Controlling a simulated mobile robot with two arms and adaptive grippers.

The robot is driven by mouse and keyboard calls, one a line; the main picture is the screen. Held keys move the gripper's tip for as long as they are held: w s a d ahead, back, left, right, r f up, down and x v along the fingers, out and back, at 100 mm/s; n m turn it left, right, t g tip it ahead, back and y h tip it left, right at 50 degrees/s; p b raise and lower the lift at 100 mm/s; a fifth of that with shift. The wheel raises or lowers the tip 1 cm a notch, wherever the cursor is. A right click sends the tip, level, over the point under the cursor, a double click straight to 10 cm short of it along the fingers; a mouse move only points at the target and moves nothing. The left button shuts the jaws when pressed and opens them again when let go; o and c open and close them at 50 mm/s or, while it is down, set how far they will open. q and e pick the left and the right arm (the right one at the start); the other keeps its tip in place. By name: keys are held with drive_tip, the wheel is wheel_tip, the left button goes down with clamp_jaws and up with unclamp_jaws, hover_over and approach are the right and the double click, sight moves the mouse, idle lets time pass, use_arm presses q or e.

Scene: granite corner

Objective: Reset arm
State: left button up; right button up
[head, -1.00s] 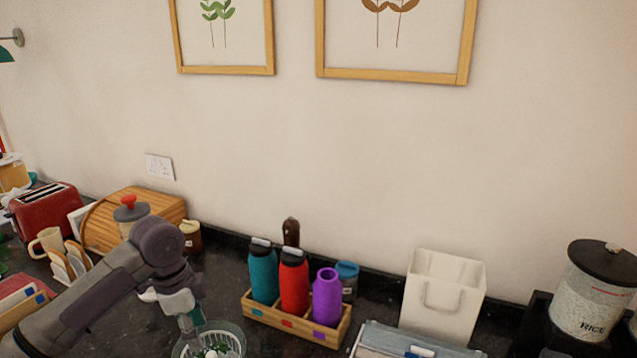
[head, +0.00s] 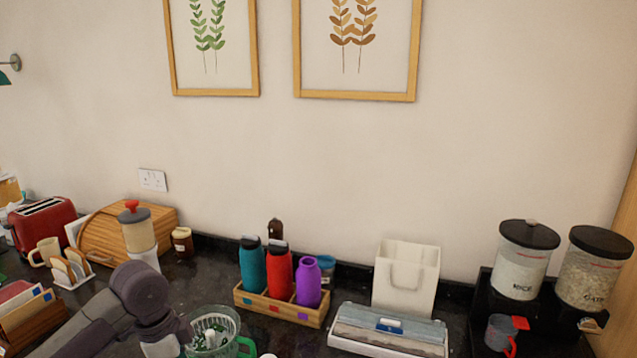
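My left arm comes in from the lower left, and my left gripper (head: 163,346) is at the bottom edge of the head view. It is beside the left side of a clear ribbed bowl with a green handle (head: 244,346). Its fingertips are cut off or hidden, so I cannot tell whether it is open or shut. My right gripper is not in view.
A wooden holder (head: 280,310) with teal, red and purple bottles stands on the dark counter. A white bag (head: 405,279), a flat box (head: 388,330) and grain dispensers (head: 520,262) are to the right. A toaster (head: 42,221) and bread box (head: 128,229) are to the left.

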use_arm(q)
drive_tip(key=s+d+f+n+t+h, duration=0.1)
drive_tip(key=s+d+f+n+h, duration=0.15)
drive_tip(key=s+d+f, duration=0.9)
drive_tip(key=s+a+f+n+t+y, duration=0.1)
drive_tip(key=s+a+n+y, duration=0.15)
drive_tip(key=s+n, duration=0.35)
drive_tip(key=s+a+f+n+t+y, duration=0.15)
drive_tip(key=s+a+n, duration=0.25)
drive_tip(key=s, duration=0.4)
wheel_tip(320, 180, down, 26)
drive_tip(key=g+b, duration=0.2)
drive_tip(key=s+a+f+g, duration=0.1)
drive_tip(key=s+a+f, duration=0.2)
drive_tip(key=s+f, duration=1.5)
drive_tip(key=shift+f+b, duration=0.45)
drive_tip(key=shift+f, duration=0.2)
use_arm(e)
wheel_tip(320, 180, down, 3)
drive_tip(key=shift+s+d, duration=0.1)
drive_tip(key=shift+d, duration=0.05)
